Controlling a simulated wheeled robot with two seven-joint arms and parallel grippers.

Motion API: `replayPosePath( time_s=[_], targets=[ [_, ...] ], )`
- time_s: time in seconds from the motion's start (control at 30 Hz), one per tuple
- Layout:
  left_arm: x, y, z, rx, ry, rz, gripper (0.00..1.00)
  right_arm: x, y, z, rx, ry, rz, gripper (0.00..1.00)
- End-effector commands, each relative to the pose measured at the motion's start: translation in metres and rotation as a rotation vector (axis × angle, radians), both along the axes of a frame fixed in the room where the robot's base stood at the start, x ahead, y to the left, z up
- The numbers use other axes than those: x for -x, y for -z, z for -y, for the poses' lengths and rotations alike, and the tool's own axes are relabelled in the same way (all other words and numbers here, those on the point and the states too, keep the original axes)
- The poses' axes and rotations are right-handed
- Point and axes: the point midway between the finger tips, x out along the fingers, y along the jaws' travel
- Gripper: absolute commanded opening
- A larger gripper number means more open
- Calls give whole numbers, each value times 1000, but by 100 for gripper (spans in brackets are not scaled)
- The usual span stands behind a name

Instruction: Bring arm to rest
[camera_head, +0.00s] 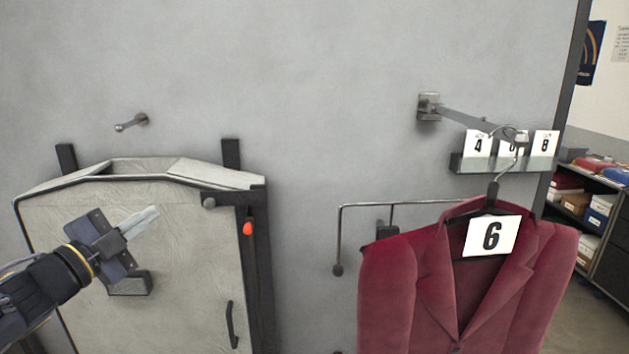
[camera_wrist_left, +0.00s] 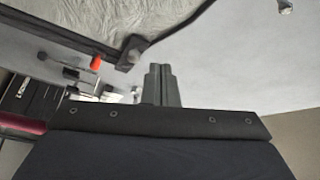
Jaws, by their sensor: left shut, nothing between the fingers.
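My left gripper (camera_head: 141,220) comes in from the left in the head view, in front of a pale wood-grained cabinet (camera_head: 180,262) on the grey wall. Its fingers are shut together with nothing between them. In the left wrist view the closed fingertips (camera_wrist_left: 161,80) show in the middle, against the grey wall. I cannot tell how far they are from the cabinet front. My right gripper is in neither view.
A red jacket (camera_head: 400,290) with a number 6 card (camera_head: 491,236) hangs from a wall arm (camera_head: 465,119) at right. Number cards stand on a small ledge (camera_head: 502,164). A bent rail (camera_head: 390,204), a peg (camera_head: 131,122) and an orange knob (camera_head: 248,228) stick out.

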Motion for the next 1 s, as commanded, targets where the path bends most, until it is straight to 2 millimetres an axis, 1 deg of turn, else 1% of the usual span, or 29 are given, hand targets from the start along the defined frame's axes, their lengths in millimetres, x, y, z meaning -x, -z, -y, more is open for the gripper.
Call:
replayPosePath(
  time_s=[0.03,0.07,0.13,0.17,0.2,0.27,0.3,0.37,0.4,0.47,0.5,0.6,0.7,0.8,0.87,1.0],
  targets=[
    [6,-4,-8,90,-89,-23,0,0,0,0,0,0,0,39],
    [10,-3,-15,158,-151,-50,0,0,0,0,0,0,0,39],
    [24,10,-29,332,-290,-140,0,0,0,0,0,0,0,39],
    [32,20,-33,407,-346,-191,0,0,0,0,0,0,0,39],
    [44,36,-36,507,-412,-267,0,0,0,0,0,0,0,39],
    [65,67,-33,654,-496,-397,0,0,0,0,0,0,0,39],
    [81,90,-26,746,-544,-495,0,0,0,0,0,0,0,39],
    [108,124,-10,871,-599,-654,0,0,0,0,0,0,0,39],
    [126,145,3,939,-625,-758,0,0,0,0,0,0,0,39],
    [152,173,26,1024,-650,-908,0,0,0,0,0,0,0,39],
    [169,189,41,1069,-661,-1004,0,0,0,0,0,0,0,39],
    [208,218,76,1147,-668,-1212,0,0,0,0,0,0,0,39],
    [236,234,102,1189,-665,-1362,0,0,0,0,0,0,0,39],
    [253,242,117,1207,-660,-1452,0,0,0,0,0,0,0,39],
    [258,244,121,1212,-658,-1477,0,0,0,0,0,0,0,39],
    [259,244,122,1212,-657,-1481,0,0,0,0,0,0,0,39]
  ],
)
